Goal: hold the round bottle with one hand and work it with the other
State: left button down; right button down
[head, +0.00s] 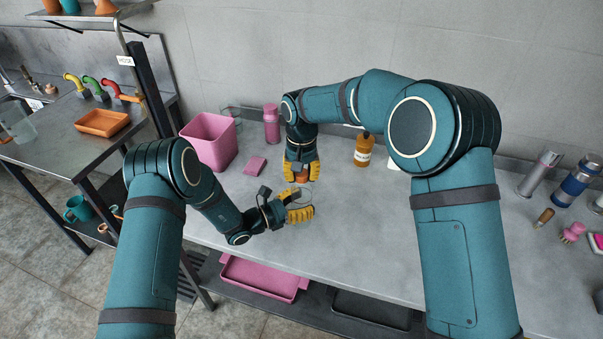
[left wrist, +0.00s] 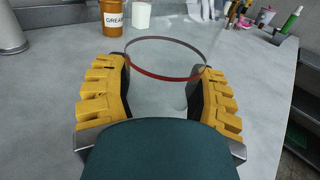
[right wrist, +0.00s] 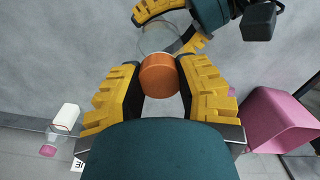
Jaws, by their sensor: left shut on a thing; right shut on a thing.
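The round bottle (head: 307,197) is clear and hard to make out in the head view. In the left wrist view the round bottle (left wrist: 165,82) shows as a see-through body with a grey and red rim, between the fingers of my left gripper (head: 297,206). That gripper is shut on it from the side. My right gripper (head: 301,171) comes down from above and is shut on an orange cap (right wrist: 159,75). The cap overlaps the clear bottle in the right wrist view; I cannot tell whether they touch.
A pink bin (head: 209,142), a pink sponge (head: 255,165) and a pink bottle (head: 271,123) stand left of the grippers. An amber bottle (head: 363,149) stands to the right near the wall.

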jog(key=n, duration=0.9)
jog(key=shift+n, duration=0.4)
jog(key=n, duration=0.3)
jog(key=shift+n, duration=0.4)
jog(key=n, duration=0.4)
jog(key=shift+n, duration=0.4)
jog(key=shift+r, duration=0.15)
jog(key=shift+r, duration=1)
